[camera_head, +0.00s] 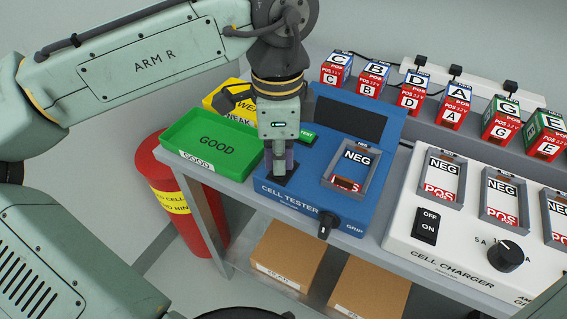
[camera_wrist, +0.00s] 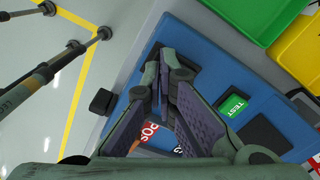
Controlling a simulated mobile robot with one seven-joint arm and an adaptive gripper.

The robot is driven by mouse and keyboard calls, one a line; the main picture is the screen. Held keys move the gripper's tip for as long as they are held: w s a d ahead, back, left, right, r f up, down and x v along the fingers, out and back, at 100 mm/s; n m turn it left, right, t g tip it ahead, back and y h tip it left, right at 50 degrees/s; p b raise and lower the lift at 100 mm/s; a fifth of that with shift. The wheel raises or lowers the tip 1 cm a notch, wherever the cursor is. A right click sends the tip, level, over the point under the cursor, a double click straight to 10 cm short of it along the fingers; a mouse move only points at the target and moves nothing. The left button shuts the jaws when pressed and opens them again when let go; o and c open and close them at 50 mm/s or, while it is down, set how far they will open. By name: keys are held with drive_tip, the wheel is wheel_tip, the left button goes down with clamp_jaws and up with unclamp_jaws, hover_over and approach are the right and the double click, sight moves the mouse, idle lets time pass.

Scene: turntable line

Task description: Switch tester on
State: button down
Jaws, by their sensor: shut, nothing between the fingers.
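The blue cell tester (camera_head: 322,205) stands on the bench, with a dark blank display (camera_head: 350,118), a green TEST button (camera_wrist: 236,104) and a black knob marked GRIP (camera_head: 329,223). Its bay, marked NEG and POS (camera_head: 352,170), appears empty in the head view. A dark patch, perhaps a switch (camera_head: 287,178), lies at the tester's front left, partly hidden by my gripper (camera_head: 281,170). My gripper is shut and empty, pointing down at this patch. I cannot tell whether the fingertips touch it. In the wrist view the closed fingers (camera_wrist: 153,85) cover that area.
A green GOOD tray (camera_head: 213,145) and a yellow WEAK tray (camera_head: 222,97) sit left of the tester. The white cell charger (camera_head: 420,240) stands right, with several labelled cells behind it. A red bin (camera_head: 160,170) stands on the floor, left.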

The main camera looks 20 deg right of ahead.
drive_tip(key=shift+f, duration=0.25)
wheel_tip(320, 180, up, 7)
drive_tip(key=p, duration=0.7)
drive_tip(key=shift+r+p, duration=0.1)
drive_tip(key=shift+p, duration=0.2)
idle(0.3)
